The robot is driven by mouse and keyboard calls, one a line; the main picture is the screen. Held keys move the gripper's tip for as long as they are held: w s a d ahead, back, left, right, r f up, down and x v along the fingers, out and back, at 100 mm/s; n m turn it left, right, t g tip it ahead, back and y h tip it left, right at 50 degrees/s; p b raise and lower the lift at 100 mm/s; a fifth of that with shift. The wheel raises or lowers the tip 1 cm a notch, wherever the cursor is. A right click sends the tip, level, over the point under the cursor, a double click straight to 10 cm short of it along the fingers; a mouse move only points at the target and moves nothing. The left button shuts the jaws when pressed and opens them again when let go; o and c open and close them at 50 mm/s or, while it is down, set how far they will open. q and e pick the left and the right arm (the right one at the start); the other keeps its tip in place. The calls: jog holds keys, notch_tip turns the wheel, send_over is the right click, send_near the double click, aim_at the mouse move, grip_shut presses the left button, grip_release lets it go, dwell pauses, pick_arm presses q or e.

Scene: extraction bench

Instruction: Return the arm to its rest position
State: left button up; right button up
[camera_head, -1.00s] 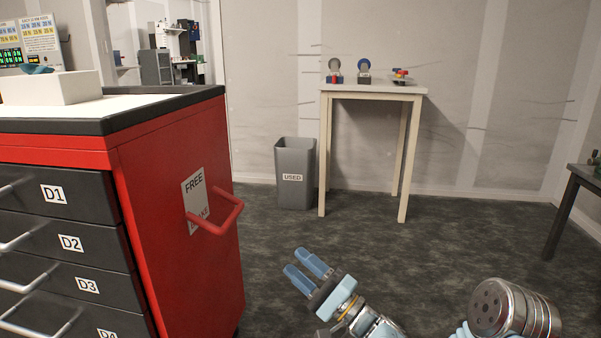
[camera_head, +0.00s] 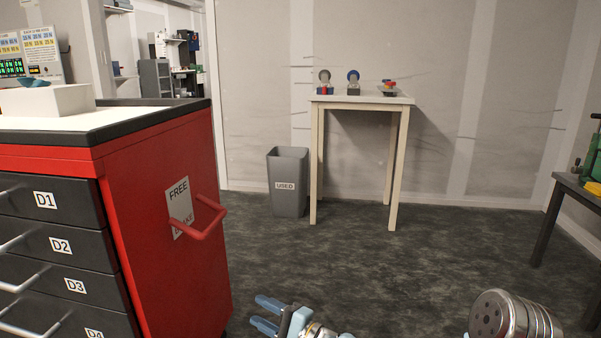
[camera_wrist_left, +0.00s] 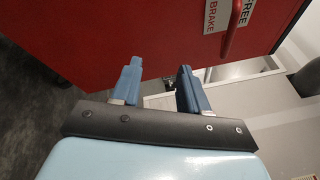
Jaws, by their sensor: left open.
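My left gripper (camera_head: 268,315) is low at the bottom edge of the head view, over the dark floor and to the right of the red cabinet. Its two blue fingers are apart with nothing between them. In the left wrist view the open fingers (camera_wrist_left: 160,85) point toward the red cabinet side (camera_wrist_left: 150,25). A rounded metal part of my own body shows at the bottom right of the head view. My right gripper is not visible.
The red cabinet (camera_head: 160,215) with dark drawers and a red handle (camera_head: 205,225) stands at left. A grey bin (camera_head: 288,205) labelled USED stands beside a white table (camera_head: 360,99) holding small objects. A dark bench (camera_head: 568,188) is at right. The floor between is clear.

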pick_arm(q)
jog(key=s+a+f+g+h+p, duration=0.1)
jog(key=s+a+f+g+h, duration=0.25)
jog(key=f, duration=0.35)
jog(key=s+a+f+n+g+h+p, duration=0.1)
jog(key=s+a+f+g+h+p, duration=0.15)
jog(key=s+f, duration=0.4)
jog(key=s+a+f+g+h, duration=0.2)
jog(key=s+a+f+g, duration=0.15)
jog(key=f, duration=0.45)
jog(key=s+d+n+h+p, duration=0.5)
jog(key=s+d+n+h, duration=0.1)
jog(key=s+n+h, duration=0.5)
jog(key=shift+f+n+t+h, duration=0.3)
jog(key=shift+f+t+h, duration=0.05)
jog(key=shift+h, duration=0.25)
jog(key=shift+s+a, duration=0.1)
